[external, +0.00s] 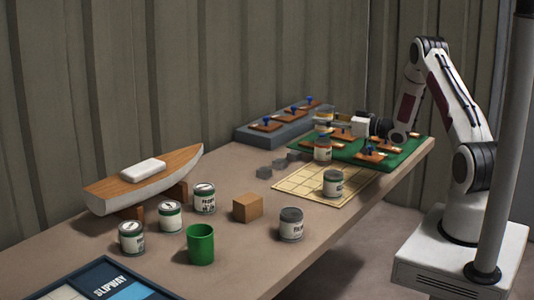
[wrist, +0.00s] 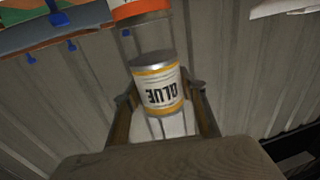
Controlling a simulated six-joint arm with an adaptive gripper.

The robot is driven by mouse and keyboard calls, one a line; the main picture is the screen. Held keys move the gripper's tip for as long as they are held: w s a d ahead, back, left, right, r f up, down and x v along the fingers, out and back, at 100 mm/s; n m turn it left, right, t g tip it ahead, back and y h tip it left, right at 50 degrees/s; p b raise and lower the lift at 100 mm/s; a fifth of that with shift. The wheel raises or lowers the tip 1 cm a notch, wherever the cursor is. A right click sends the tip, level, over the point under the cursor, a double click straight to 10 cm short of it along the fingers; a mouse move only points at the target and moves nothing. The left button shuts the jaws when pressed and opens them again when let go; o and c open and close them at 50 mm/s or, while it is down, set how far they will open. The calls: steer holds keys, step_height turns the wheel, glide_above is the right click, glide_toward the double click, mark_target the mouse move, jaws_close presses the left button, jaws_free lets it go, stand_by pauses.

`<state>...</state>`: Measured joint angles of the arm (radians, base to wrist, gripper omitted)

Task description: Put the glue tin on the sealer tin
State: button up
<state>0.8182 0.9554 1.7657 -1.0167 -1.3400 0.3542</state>
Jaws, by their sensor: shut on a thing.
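The glue tin (wrist: 157,90), white-labelled with yellow bands, is between the two fingers of my gripper (wrist: 160,98) in the wrist view. Its lettering appears upside down there. My gripper (external: 338,122) is shut on it, and the tin also shows in the external view (external: 323,115) above the green mat. Another tin with an orange band (wrist: 140,10) shows just beyond the glue tin's end. This appears to be the white-labelled tin (external: 322,152) below it in the external view.
Brown pieces with blue knobs lie on the green mat (external: 408,156) and the grey block (external: 248,135). A tin (external: 333,184) stands on the gridded card (external: 300,187). Several tins, a wooden cube (external: 247,208), a green cup (external: 201,245) and a model boat (external: 145,180) stand further left.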

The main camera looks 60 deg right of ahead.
mark_target(328, 129)
steer(key=shift+f, duration=1.7)
steer(key=shift+f, duration=0.1)
steer(key=o, duration=1.4)
steer(key=shift+c, duration=0.2)
steer(key=shift+s, duration=0.15)
steer(key=shift+s+d, duration=0.15)
steer(key=shift+s, duration=0.5)
steer(key=s+d, duration=0.1)
steer(key=s, duration=0.9)
steer(key=shift+s+d, duration=0.15)
steer(key=shift+d, duration=0.15)
